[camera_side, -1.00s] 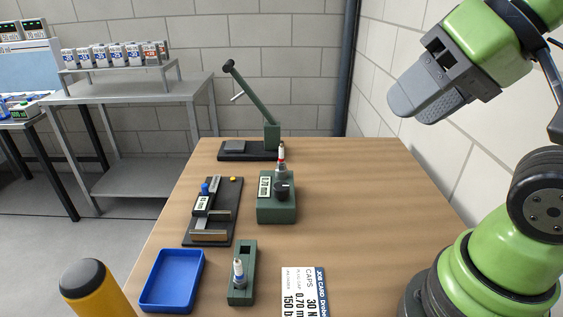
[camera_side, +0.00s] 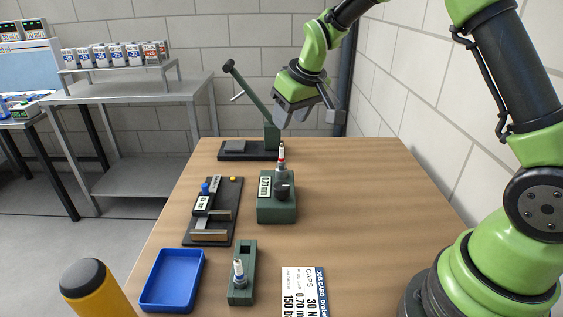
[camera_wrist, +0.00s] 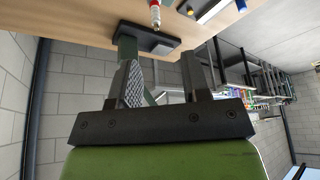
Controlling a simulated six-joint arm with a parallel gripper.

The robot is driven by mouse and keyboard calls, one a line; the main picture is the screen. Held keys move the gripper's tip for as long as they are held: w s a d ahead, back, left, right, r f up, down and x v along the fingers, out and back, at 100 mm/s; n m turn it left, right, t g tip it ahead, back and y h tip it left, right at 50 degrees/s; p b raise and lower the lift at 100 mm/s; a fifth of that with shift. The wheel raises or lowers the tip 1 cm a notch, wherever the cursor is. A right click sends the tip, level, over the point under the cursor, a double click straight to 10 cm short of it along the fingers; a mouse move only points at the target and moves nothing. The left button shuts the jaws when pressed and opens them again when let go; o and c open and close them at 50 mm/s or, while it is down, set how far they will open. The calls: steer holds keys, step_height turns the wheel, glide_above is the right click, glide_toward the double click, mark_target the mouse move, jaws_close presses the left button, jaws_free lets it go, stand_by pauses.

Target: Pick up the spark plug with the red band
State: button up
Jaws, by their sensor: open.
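The spark plug with the red band (camera_side: 281,158) stands upright at the back of a green box (camera_side: 268,210) labelled 0.70 mm. It also shows at the top edge of the wrist view, where the red-banded plug (camera_wrist: 155,14) is partly cut off. My gripper (camera_side: 308,114) is open and empty, in the air above and to the right of the plug in the side view, apart from it. In the wrist view both fingers of my gripper (camera_wrist: 160,60) stand apart with nothing between them.
A lever press (camera_side: 271,135) with a dark base stands at the table's back. A black fixture (camera_side: 226,215) lies left of the green box. A blue tray (camera_side: 172,281), a job card (camera_side: 303,290) and a yellow post (camera_side: 98,290) are in front. The table's right side is clear.

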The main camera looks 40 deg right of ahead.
mark_target(282, 143)
steer(key=x, duration=1.1)
steer(key=shift+s+d+f, duration=0.1)
steer(key=shift+d, duration=0.1)
jaws_close()
